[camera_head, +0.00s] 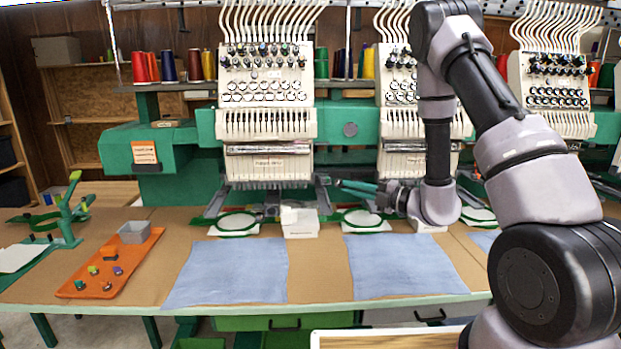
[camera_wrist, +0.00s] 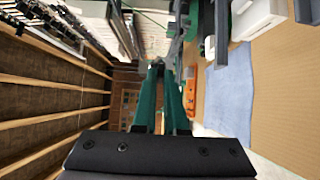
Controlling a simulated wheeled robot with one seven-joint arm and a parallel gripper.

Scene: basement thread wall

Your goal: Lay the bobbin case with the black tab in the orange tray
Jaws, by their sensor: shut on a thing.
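The orange tray (camera_head: 132,257) lies on the left part of the table. Several small pieces with coloured tabs sit on it, and a grey open box (camera_head: 133,232) stands at its far end. I cannot make out a black tab among them. My gripper (camera_head: 338,184) has green fingers pointing left, above the table in front of the embroidery machines. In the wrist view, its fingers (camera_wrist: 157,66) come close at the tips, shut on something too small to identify. An orange patch, likely the tray (camera_wrist: 189,88), shows beyond the fingers.
Embroidery machines (camera_head: 268,100) line the back. White boxes (camera_head: 299,222) and green hoops (camera_head: 237,221) stand at the table's rear. Blue cloths (camera_head: 228,270) lie flat in front. A green stand (camera_head: 68,215) rises left of the tray. Air over the cloths is free.

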